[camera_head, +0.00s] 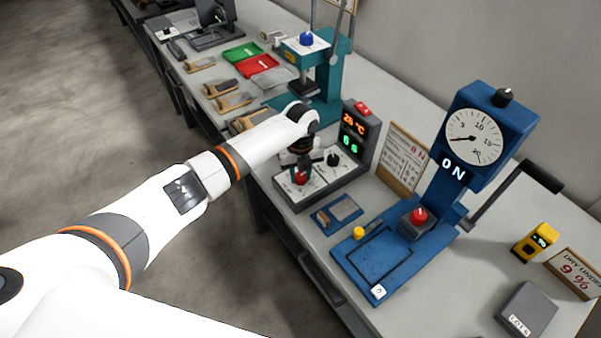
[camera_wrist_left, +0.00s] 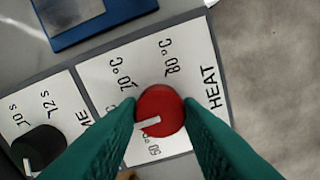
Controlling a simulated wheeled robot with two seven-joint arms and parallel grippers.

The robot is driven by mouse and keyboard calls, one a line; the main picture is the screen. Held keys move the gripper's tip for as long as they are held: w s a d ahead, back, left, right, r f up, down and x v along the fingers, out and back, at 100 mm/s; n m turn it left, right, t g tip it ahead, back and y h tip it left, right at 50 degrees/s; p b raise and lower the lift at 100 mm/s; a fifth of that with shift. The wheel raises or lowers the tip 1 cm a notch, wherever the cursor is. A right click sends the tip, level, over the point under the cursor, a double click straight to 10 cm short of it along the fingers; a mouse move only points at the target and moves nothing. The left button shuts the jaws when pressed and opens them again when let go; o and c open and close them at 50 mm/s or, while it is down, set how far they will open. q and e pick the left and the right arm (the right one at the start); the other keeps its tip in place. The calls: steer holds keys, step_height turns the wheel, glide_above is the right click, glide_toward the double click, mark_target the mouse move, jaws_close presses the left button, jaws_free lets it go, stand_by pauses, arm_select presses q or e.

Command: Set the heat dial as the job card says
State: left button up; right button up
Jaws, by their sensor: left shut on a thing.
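The red heat dial (camera_wrist_left: 160,108) sits on the white panel marked HEAT in the left wrist view, and its white pointer is toward the lower left. The dial also shows in the head view (camera_head: 301,178). My left gripper (camera_wrist_left: 160,112) is shut on the dial, with green fingers on both sides. My right gripper is not in view.
A black dial (camera_head: 333,160) is beside the red one. A display (camera_head: 354,130) shows red °C digits and green digits. A blue press with a gauge (camera_head: 474,137) stands right, a teal press (camera_head: 328,75) behind. A small blue tray (camera_head: 337,214) lies in front.

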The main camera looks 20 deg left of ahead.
mark_target(301, 175)
arm_select(q)
steer(key=shift+r, duration=0.1)
stand_by(0.4)
steer(key=o, duration=1)
steer(key=shift+c, duration=0.2)
step_height(301, 175, up, 12)
steer(key=b, duration=0.2)
